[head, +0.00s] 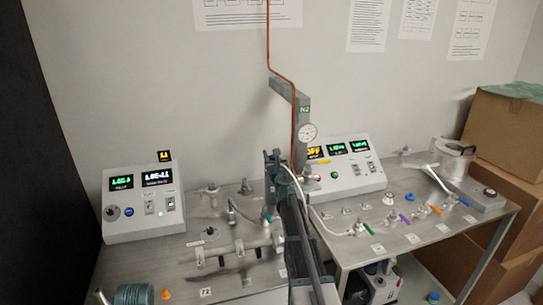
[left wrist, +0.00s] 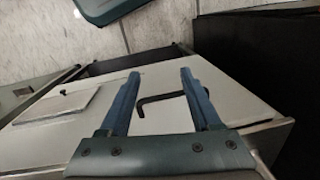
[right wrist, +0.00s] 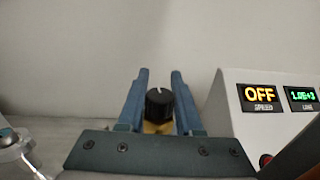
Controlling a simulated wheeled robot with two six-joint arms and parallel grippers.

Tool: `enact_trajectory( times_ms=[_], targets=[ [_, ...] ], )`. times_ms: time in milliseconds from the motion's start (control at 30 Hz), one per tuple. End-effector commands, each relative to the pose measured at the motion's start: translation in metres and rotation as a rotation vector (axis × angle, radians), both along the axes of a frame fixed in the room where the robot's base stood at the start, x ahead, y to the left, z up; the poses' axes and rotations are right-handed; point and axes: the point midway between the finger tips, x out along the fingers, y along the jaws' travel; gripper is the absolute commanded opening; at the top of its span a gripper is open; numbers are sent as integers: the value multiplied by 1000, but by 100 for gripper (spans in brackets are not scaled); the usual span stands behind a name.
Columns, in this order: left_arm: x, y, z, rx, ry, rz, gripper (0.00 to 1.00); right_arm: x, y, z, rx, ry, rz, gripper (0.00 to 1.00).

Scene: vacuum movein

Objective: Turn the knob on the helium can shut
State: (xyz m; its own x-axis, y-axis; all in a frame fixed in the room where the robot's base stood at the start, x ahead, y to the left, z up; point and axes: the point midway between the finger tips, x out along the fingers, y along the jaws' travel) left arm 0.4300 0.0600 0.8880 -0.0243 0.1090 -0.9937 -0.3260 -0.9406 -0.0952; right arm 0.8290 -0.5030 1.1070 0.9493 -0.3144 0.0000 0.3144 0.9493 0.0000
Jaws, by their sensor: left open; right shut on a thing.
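A round black knob (right wrist: 159,103) with a pale mark on top shows in the right wrist view. Something yellow (right wrist: 157,127) shows just below it; no full can body is visible. My right gripper (right wrist: 160,73) has a finger on each side of the knob and is shut on it. In the head view my right gripper (head: 277,157) is in front of the back wall, at the middle of the bench. It hides the knob there. My left gripper (left wrist: 159,74) is open and empty; it is not visible in the head view.
A control box with an OFF display (right wrist: 260,95) stands right of my right gripper. Another control box (head: 143,200) is at the left. A gauge (head: 308,132) hangs near the N2 post. A black hex key (left wrist: 160,100) lies on a pale surface below my left gripper.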

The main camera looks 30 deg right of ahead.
Motion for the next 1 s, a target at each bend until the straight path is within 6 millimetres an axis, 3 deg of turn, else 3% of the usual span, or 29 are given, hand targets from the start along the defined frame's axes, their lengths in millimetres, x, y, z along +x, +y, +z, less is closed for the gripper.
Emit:
enact_trajectory(
  times_ms=[567, 600, 733, 1000],
  targets=[
    [0, 0, 0, 0, 0, 0, 64, 0, 0, 0, 0, 0, 27, 0],
    [0, 0, 0, 0, 0, 0, 64, 0, 0, 0, 0, 0, 27, 40],
    [0, 0, 0, 0, 0, 0, 64, 0, 0, 0, 0, 0, 27, 63],
    [0, 0, 0, 0, 0, 0, 64, 0, 1, 0, 0, 0, 27, 63]
  ],
)
